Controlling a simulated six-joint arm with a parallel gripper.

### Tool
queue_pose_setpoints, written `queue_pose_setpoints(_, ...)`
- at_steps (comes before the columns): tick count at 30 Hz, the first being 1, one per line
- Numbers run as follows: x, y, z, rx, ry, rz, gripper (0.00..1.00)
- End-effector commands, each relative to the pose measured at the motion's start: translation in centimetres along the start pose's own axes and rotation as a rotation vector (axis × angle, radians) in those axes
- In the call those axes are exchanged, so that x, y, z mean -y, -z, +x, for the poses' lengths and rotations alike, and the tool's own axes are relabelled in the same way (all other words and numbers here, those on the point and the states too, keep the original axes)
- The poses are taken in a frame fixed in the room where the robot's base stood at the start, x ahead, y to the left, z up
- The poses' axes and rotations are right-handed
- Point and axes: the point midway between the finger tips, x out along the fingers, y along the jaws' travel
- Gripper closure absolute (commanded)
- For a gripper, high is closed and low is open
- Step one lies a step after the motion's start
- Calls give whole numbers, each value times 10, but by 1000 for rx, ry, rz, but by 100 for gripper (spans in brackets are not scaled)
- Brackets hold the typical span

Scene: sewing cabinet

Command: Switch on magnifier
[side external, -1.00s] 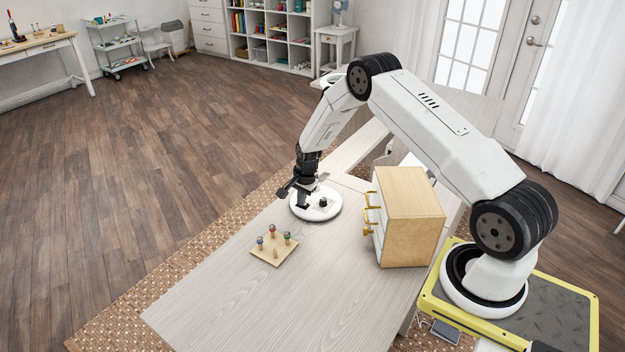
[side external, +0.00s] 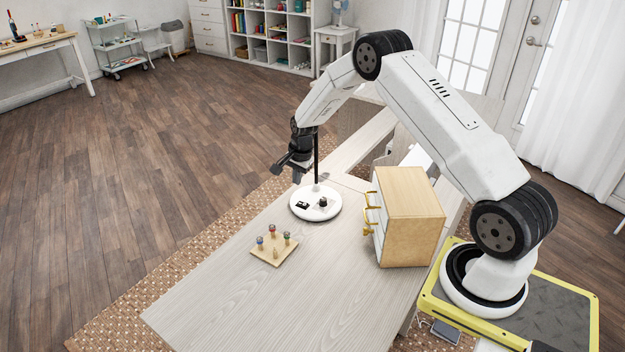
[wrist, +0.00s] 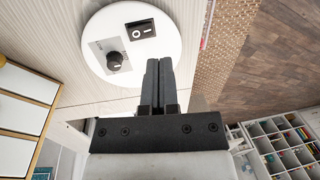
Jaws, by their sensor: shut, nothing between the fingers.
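The magnifier's round white base (side external: 317,213) stands on the table, with a dark post (side external: 316,158) rising from it. My arm hides the upper part of the magnifier in the side view. On the base, the wrist view shows a black rocker switch (wrist: 140,30) marked with a circle and a line, and a black knob (wrist: 115,61) on a grey plate. My gripper (side external: 291,164) is above and to the left of the base, apart from it.
A small wooden drawer cabinet (side external: 412,216) with yellow handles stands right of the base. A wooden board with spools on pegs (side external: 264,252) lies in front. The front of the tabletop (side external: 240,305) is clear.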

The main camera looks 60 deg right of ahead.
Motion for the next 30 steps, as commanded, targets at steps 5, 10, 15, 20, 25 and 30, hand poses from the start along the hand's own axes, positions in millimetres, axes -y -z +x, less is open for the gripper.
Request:
queue_pose_setpoints(5, 11, 0, -30, -1, 3, -1, 100)
queue_pose_setpoints(10, 19, 0, -51, -1, 2, 0, 100)
queue_pose_setpoints(15, 22, 0, -61, 0, 1, -1, 100)
queue_pose_setpoints(20, 23, -1, -64, 0, 0, -1, 100)
queue_pose_setpoints(25, 23, 0, -64, 0, 0, -1, 100)
queue_pose_setpoints(30, 22, -2, -64, 0, 0, -7, 100)
